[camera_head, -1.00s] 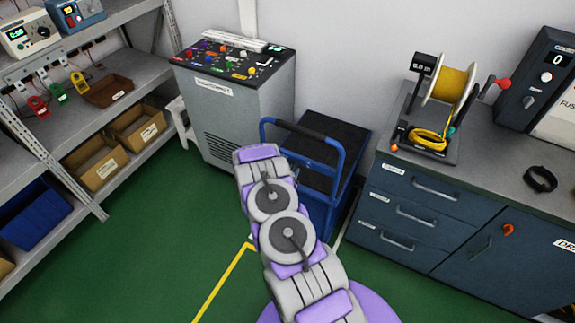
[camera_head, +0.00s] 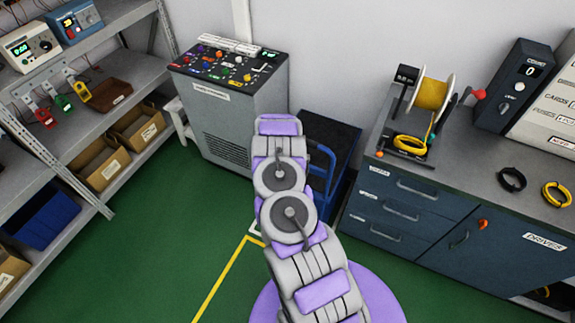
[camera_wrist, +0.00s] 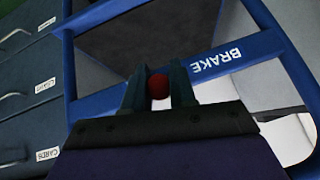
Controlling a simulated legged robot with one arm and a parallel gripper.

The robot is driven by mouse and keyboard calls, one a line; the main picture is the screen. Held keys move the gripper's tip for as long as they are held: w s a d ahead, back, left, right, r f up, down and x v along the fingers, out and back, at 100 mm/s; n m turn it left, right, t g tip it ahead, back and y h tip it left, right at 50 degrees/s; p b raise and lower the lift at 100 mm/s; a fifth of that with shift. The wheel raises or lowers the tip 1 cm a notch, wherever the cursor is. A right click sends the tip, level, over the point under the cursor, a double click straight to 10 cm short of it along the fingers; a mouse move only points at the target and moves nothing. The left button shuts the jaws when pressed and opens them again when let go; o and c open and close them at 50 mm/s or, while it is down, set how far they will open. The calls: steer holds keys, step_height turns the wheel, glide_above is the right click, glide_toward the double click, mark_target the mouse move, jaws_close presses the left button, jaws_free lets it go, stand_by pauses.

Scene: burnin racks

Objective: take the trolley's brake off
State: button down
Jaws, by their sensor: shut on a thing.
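The trolley (camera_head: 343,138) has a blue frame and a dark top, and stands between the grey cabinet and the drawer bench. My arm hides its left part in the head view. In the wrist view, its blue crossbar (camera_wrist: 265,46) carries the word BRAKE in white. A small red knob (camera_wrist: 158,86) sits at this bar, left of the label. My gripper (camera_wrist: 159,88) has one finger on each side of the knob and is shut on it. The head view does not show the fingertips clearly.
A grey cabinet (camera_head: 225,120) with a panel of coloured parts stands left of the trolley. A blue drawer bench (camera_head: 400,225) with a yellow spool (camera_head: 432,92) stands at right. Shelves with bins (camera_head: 100,165) line the left. Green floor (camera_head: 170,250) is free in front.

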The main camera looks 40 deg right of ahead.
steer(key=shift+d+r+y+p, duration=0.15)
steer(key=shift+r+y+p, duration=0.2)
steer(key=shift+p, duration=1.1)
steer(key=shift+w+f+y, duration=0.1)
steer(key=shift+w+y, duration=0.05)
steer(key=shift+y, duration=0.1)
steer(key=c, duration=1)
jaws_free()
steer(key=p+v, duration=0.1)
steer(key=v, duration=1.6)
steer(key=shift+w+r+g, duration=0.25)
steer(key=shift+g, duration=0.05)
steer(key=shift+w, duration=0.1)
